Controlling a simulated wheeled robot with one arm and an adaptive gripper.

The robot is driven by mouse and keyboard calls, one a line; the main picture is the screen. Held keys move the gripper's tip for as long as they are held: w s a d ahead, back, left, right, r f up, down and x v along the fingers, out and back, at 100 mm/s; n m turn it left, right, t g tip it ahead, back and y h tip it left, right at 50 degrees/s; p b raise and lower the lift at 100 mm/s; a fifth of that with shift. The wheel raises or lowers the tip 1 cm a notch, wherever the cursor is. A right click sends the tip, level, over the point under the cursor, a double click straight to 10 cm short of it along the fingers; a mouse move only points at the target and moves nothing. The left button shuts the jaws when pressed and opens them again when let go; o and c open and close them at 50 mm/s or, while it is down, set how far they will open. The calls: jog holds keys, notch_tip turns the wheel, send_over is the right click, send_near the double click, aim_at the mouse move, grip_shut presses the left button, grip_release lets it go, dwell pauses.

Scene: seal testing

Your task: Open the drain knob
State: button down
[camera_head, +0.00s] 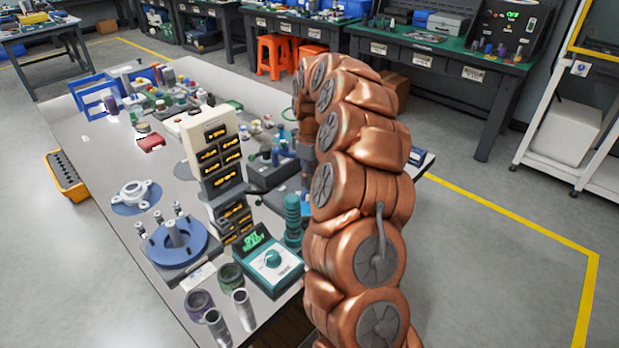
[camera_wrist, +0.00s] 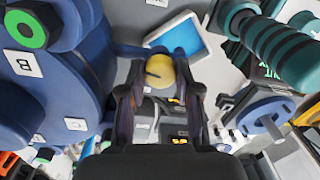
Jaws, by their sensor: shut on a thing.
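A round yellow knob (camera_wrist: 160,71) with a dark mark on its face is in the middle of the wrist view; it looks like the drain knob. My gripper (camera_wrist: 161,88) has its two dark fingers on either side of the knob and is shut on it. The fingertips cover the knob's lower sides, and what the knob is mounted on is mostly hidden. In the head view my copper-coloured arm blocks the view of this spot, and I cannot make out the knob or the fingertips there.
In the wrist view, large blue round parts (camera_wrist: 60,75) stand close on the left and a teal ribbed column (camera_wrist: 285,50) at upper right. In the head view, the crowded bench (camera_head: 110,200) holds a beige panel unit (camera_head: 205,140), a blue round fixture (camera_head: 180,242) and a teal control box (camera_head: 275,268).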

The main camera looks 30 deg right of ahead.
jog(key=shift+n, duration=1.2)
jog(key=c, duration=0.8)
grip_release()
jog(key=shift+r, duration=0.1)
notch_tip(320, 180, up, 12)
jog(key=shift+w, duration=0.15)
